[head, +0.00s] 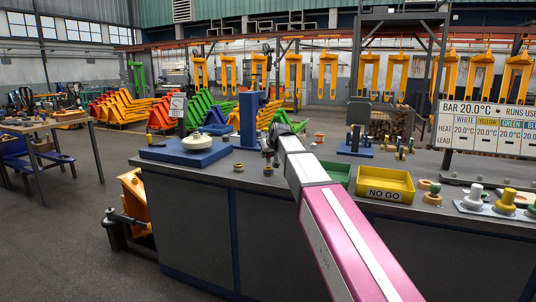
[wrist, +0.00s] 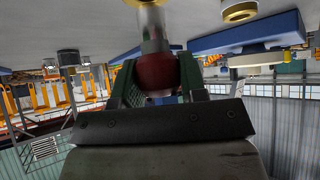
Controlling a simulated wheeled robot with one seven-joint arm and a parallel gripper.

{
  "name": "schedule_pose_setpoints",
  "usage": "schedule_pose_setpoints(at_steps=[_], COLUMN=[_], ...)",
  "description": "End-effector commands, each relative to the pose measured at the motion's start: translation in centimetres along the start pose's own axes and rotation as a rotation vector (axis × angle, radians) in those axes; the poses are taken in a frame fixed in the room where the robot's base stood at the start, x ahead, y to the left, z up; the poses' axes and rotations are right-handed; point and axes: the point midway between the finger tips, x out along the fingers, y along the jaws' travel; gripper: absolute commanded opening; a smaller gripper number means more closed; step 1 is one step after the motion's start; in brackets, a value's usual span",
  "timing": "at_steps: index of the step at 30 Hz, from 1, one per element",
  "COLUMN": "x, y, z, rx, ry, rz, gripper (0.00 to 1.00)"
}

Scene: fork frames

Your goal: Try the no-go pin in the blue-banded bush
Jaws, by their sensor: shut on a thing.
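My gripper (wrist: 158,80) is shut on a pin with a dark red rounded grip (wrist: 157,73) and a grey metal shaft (wrist: 153,32). In the wrist view, which looks upside down, the shaft points to a brass-coloured bush (wrist: 148,2) at the top edge. I cannot tell whether the pin tip is in the bush, touching it or just over it. In the head view my gripper (head: 269,148) is small and dark at the bench's front part, over a small bush (head: 267,170). A second bush (head: 238,167) stands to its left. No blue band is clear on either.
A yellow NO GO tray (head: 386,184) and a green tray (head: 335,175) stand right of my gripper. A blue plate (head: 185,153) with a pale round part (head: 196,141) and a blue column (head: 249,120) stand left and behind. A temperature sign (head: 485,127) stands at far right.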

Motion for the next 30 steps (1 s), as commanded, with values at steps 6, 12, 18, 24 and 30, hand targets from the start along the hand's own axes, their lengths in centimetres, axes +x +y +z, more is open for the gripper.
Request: schedule_pose_setpoints(at_steps=[6,12,18,24,30], x=[0.26,0.50,0.75,1.01,0.98], y=[0.00,0.00,-0.01,-0.01,-0.01], z=[0.26,0.51,0.77,1.02,0.99], rx=[0.000,0.000,0.000,0.000,0.000], ry=[0.001,0.000,0.000,0.000,0.000], rz=[0.000,0.000,0.000,0.000,0.000], gripper=[0.12,0.12,0.12,0.12,0.12])
